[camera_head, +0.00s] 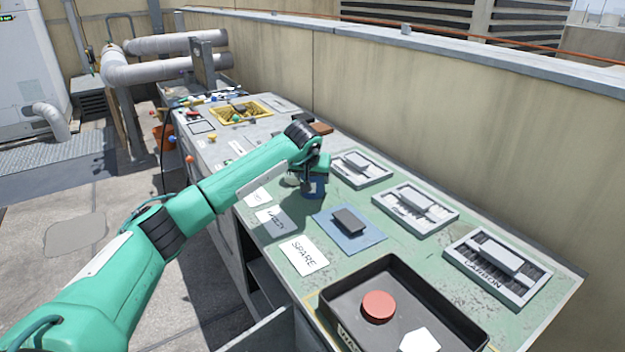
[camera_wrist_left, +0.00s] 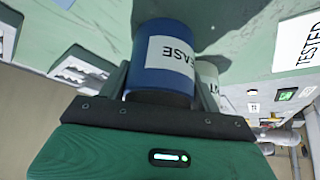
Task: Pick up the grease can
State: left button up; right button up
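The grease can is a blue cylinder with a white label reading "GREASE". It shows in the left wrist view (camera_wrist_left: 143,80) between the fingers, and in the head view (camera_head: 316,188) just below my left gripper (camera_head: 308,180). The fingers lie close against both sides of the can, and the gripper looks shut on it. The can is over the green part of the workbench (camera_head: 290,222). Whether its base touches the bench is hard to tell. The gripper hides part of the can in the head view. My right gripper is not in view.
A blue mat (camera_head: 368,242) with a dark block, a "SPARE" card (camera_head: 304,255) and a black tray (camera_head: 455,322) holding a red disc (camera_head: 378,306) lie nearer. Grey trays, including the "CARBON" one (camera_head: 520,290), line the wall side. A yellow bin (camera_head: 262,104) stands farther back.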

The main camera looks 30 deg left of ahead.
pick_arm(q)
jog(key=shift+c, duration=1.4)
jog(key=shift+r, duration=0.15)
